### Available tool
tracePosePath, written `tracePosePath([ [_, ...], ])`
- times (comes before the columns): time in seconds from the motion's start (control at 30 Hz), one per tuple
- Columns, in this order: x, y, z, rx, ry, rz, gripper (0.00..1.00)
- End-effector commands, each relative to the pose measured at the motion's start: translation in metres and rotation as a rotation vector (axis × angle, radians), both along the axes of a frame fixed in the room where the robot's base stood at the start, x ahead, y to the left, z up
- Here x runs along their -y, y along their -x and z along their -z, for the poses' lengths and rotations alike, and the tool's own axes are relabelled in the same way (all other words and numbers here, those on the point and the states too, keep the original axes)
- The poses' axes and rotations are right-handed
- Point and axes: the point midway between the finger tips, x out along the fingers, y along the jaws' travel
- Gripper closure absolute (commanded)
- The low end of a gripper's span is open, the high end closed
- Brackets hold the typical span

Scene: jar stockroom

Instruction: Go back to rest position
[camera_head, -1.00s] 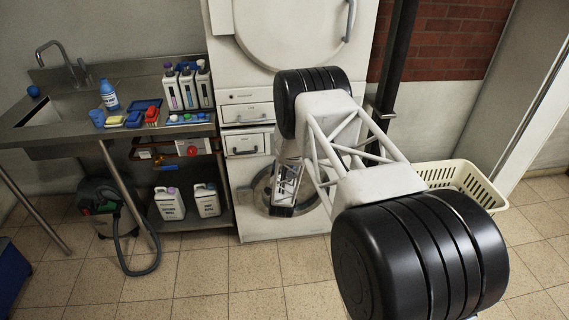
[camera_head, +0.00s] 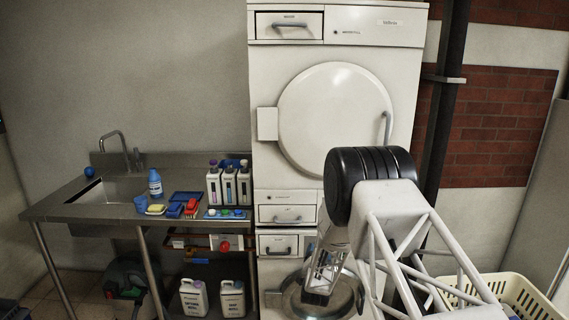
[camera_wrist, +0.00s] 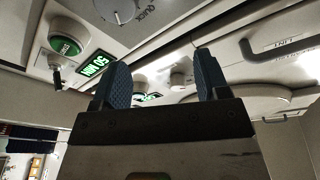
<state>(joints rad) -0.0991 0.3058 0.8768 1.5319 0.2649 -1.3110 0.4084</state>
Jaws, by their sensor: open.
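My gripper (camera_wrist: 163,82) shows two dark blue ridged fingers standing apart in the wrist view, with nothing between them. In the head view my gripper (camera_head: 317,296) hangs low at the end of the arm, in front of the lower machine's round door (camera_head: 345,299). The arm and gripper hide part of that door. The wrist view looks up at a machine front with a green-lit display (camera_wrist: 95,66) reading 50 MIN, a round green button (camera_wrist: 66,45) and a dial (camera_wrist: 117,8).
The white upper machine (camera_head: 336,113) stands above the lower one, its round door looking closed. A cream basket (camera_head: 520,294) is at the lower right, near a dark vertical pipe (camera_head: 443,110).

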Motion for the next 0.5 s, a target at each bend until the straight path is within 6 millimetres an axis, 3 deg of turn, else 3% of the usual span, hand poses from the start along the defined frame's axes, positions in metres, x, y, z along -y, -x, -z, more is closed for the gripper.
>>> tracePosePath([
  [0.03, 0.001, 0.0, -0.018, -0.025, 0.002, -0.006, 0.32],
  [0.27, 0.004, 0.01, -0.078, -0.175, 0.018, -0.042, 0.32],
  [0.5, 0.006, 0.036, -0.137, -0.329, 0.042, -0.084, 0.32],
])
